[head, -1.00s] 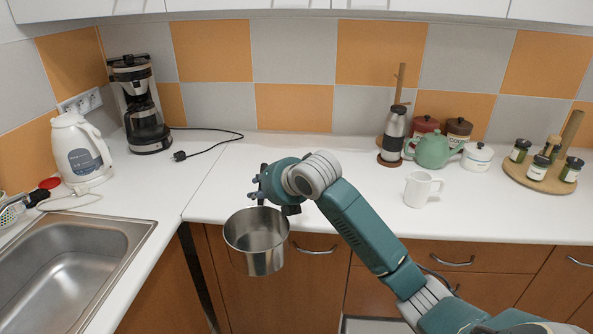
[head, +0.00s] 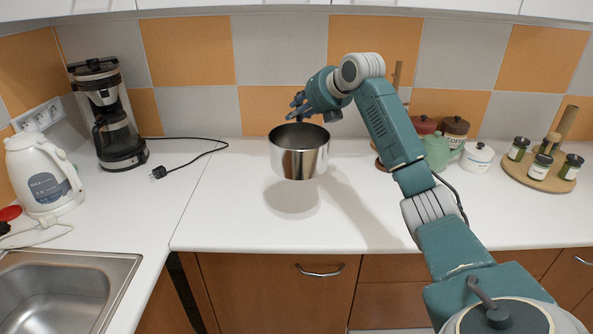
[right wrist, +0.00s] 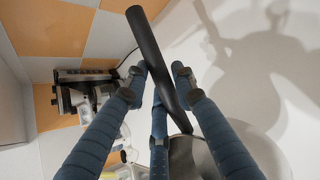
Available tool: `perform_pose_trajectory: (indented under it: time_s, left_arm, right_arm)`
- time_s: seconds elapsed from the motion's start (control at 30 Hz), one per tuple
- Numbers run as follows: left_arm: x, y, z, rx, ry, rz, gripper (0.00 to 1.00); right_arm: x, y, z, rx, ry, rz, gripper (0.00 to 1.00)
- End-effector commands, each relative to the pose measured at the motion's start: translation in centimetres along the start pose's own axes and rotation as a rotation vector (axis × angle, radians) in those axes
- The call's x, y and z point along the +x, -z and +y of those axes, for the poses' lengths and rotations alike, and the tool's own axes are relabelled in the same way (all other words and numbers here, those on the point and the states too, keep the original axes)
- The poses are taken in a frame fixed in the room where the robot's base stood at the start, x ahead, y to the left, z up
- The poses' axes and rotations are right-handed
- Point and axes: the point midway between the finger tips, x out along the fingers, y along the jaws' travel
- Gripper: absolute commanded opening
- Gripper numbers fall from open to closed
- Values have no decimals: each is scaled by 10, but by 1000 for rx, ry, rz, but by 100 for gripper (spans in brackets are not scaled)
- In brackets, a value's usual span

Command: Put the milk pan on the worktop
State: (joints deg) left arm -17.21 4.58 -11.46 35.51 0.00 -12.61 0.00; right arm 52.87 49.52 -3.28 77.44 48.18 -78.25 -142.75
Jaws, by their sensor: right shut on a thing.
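The milk pan (head: 299,158) is a shiny steel pan. In the head view it hangs upright above the white worktop (head: 230,215), with its shadow on the surface below it, apart from it. My right gripper (head: 301,108) is behind and above the pan, shut on its handle. In the right wrist view the dark handle (right wrist: 152,45) runs between the blue-grey fingers, and part of the pan (right wrist: 190,158) shows at the bottom. My left gripper is not in view.
A coffee maker (head: 108,115), its cable and plug (head: 159,172), a white kettle (head: 45,175) and a sink (head: 60,290) are at the left. A teapot (head: 437,152), canisters (head: 455,132), a white pot (head: 477,158) and a spice-jar board (head: 540,180) stand at the right. Worktop below the pan is clear.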

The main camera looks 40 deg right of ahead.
Motion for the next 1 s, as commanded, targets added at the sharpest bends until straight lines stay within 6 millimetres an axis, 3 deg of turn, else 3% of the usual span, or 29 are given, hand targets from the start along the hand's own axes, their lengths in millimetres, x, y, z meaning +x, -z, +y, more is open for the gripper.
perform_pose_trajectory:
  time_s: [0.2,0.4,1.0]
  left_arm:
    - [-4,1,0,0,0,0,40]
    - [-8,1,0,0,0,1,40]
    - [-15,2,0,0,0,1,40]
  right_arm:
    - [33,34,-30,3,-1,2,0]
    - [55,56,-51,4,-3,-2,0]
    - [89,89,-82,3,-4,-6,0]
